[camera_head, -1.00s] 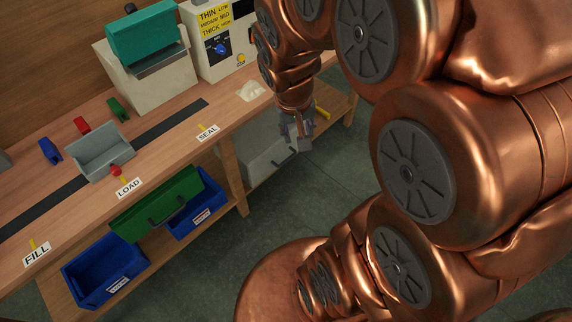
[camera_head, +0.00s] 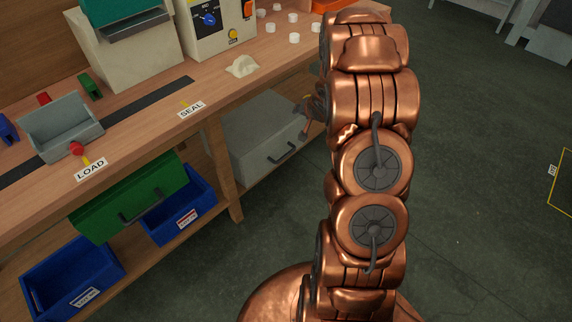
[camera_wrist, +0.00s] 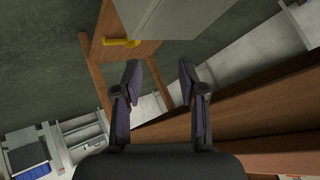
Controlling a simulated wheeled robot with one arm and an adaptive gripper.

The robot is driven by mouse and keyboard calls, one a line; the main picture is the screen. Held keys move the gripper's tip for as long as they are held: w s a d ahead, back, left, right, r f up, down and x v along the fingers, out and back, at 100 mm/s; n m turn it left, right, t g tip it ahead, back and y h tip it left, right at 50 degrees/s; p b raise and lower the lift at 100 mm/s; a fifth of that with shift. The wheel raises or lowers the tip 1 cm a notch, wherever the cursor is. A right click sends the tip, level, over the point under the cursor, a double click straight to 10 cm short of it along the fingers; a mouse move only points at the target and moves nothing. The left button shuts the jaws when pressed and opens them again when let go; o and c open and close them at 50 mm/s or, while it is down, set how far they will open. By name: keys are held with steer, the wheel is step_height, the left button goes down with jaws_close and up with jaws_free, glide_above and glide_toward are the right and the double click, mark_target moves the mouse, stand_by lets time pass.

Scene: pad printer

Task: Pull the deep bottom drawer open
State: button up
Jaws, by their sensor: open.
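Two drawer-like boxes with dark bar handles sit under the bench in the head view: a large grey one (camera_head: 262,128) at right and a green one (camera_head: 120,210) at left. I cannot tell for sure which is the deep bottom drawer. Both look closed. The grey one's handle (camera_head: 283,154) is bare. My gripper (camera_head: 312,106) is beside the grey box's upper right corner, partly hidden by my arm. In the wrist view my gripper (camera_wrist: 160,74) has its two fingers apart with nothing between them. A grey block (camera_wrist: 175,14) lies beyond the fingertips there.
Blue bins (camera_head: 72,272) stand on the lower shelf. A wooden bench leg (camera_head: 223,170) rises left of the grey box. The bench top holds machines and small white parts. Green floor is free at right. In the wrist view a drawer unit (camera_wrist: 82,135) stands lower left.

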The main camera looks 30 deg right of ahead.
step_height(320, 180, down, 15)
steer(key=w+d+m+t+y+b, duration=0.1)
steer(key=w+m+t+y+b, duration=0.15)
steer(key=b, duration=0.35)
steer(key=m+t+y+b, duration=0.3)
steer(key=t+b, duration=0.1)
steer(key=b, duration=0.3)
glide_toward(286, 155)
steer(key=w+f, duration=0.1)
steer(key=w, duration=0.2)
steer(key=shift+a+b+x, duration=0.15)
steer(key=shift+b+x, duration=0.55)
steer(key=shift+x, duration=1.15)
steer(key=shift+a+b+x, duration=0.15)
steer(key=shift+b+x, duration=0.55)
steer(key=shift+x, duration=1.15)
steer(key=shift+s+f, duration=0.1)
steer(key=shift+f, duration=0.05)
steer(key=shift+c, duration=0.3)
jaws_close()
